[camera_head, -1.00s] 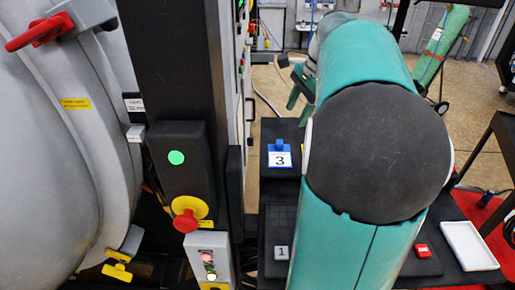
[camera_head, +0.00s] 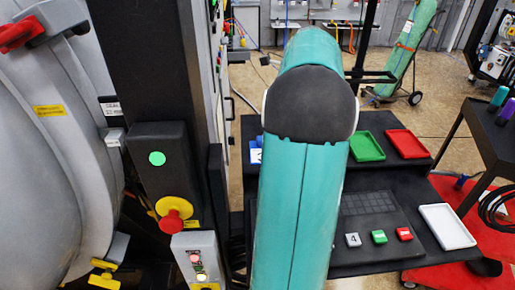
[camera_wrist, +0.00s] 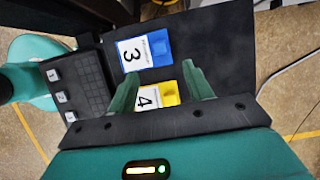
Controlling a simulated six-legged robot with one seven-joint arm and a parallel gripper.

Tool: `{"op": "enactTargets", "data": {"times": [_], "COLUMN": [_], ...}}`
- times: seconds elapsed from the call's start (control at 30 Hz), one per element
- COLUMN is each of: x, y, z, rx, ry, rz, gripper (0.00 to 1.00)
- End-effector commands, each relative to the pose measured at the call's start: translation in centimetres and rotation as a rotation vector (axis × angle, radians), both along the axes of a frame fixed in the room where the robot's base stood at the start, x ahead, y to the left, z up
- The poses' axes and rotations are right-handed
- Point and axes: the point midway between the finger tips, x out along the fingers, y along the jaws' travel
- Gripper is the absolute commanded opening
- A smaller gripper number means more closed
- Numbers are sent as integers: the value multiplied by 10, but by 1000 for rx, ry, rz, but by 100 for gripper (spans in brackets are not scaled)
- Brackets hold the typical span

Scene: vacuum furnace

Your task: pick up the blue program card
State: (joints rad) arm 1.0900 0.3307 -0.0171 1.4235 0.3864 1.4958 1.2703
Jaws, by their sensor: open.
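The blue program card (camera_wrist: 157,47), a white face marked 3 with a blue end, lies on a black surface in the wrist view. A yellow card (camera_wrist: 168,93) marked 4 lies beside it, nearer my wrist. My gripper (camera_wrist: 160,70) is open and empty. Its green fingers flank the yellow card in the picture, and the blue card shows just past the fingertips. In the head view only a small part of the blue card (camera_head: 256,156) shows at the left edge of my arm. The arm hides the rest of it and my gripper there.
A green tray (camera_head: 366,147), a red tray (camera_head: 407,144) and a white tray (camera_head: 447,227) stand right of my arm. A black keypad panel (camera_wrist: 83,82) with small numbered blocks lies beside the cards. The control column (camera_head: 150,100) stands close on the left.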

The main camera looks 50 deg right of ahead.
Motion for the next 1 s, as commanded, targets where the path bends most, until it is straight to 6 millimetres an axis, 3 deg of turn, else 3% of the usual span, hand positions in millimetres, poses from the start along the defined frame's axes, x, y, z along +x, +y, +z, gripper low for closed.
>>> {"op": "enactTargets", "data": {"times": [0.2,0.43,0.7,0.97,1.0], "x": [12,18,30,31,31], "y": [11,16,27,28,28], "z": [-36,-53,-88,-91,-91], "rx": [2,3,2,0,0], "ry": [2,1,0,0,0], "rz": [2,4,7,6,6], "gripper": [51,51,51,51,47]}}
